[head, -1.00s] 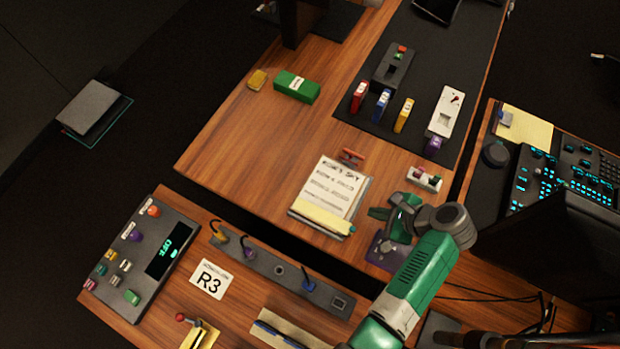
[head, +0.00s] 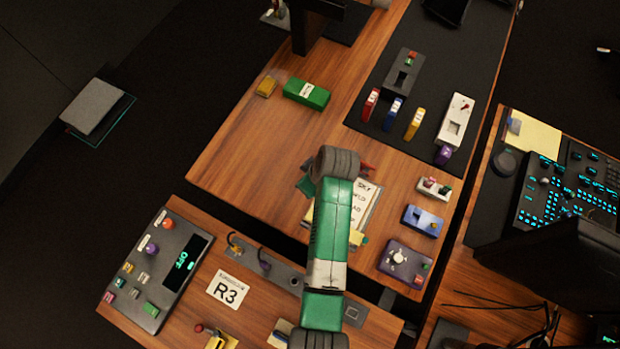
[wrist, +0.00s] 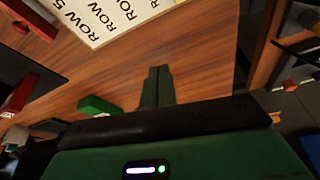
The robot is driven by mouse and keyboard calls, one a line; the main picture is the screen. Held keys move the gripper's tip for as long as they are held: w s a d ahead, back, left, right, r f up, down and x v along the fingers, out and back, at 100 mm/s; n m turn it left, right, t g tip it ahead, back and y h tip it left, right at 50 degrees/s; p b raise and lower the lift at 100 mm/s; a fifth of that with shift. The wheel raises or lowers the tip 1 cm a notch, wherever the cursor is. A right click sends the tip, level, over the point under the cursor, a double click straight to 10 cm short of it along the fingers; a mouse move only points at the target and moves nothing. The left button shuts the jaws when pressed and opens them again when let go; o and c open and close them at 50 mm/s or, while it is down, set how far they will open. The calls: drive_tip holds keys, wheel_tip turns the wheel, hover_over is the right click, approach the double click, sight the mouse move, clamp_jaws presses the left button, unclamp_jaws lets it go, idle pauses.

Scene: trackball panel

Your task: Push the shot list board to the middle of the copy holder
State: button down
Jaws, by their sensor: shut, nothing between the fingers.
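The shot list board is a white sheet with black rows of text. In the head view my gripper is largely hidden, near the board's upper left.
A red clip-like piece (head: 367,168) is by the board's top edge. A blue switch box (head: 423,220) and a purple dial box (head: 405,260) stand to the right. Wood left of the board is clear.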

drive_tip(key=b+x, duration=0.2)
drive_tip(key=x, duration=0.6)
drive_tip(key=shift+s+d+f, duration=0.1)
drive_tip(key=shift+d+f, duration=0.05)
drive_tip(key=shift+s+d, duration=1.1)
drive_tip(key=shift+d, duration=0.3)
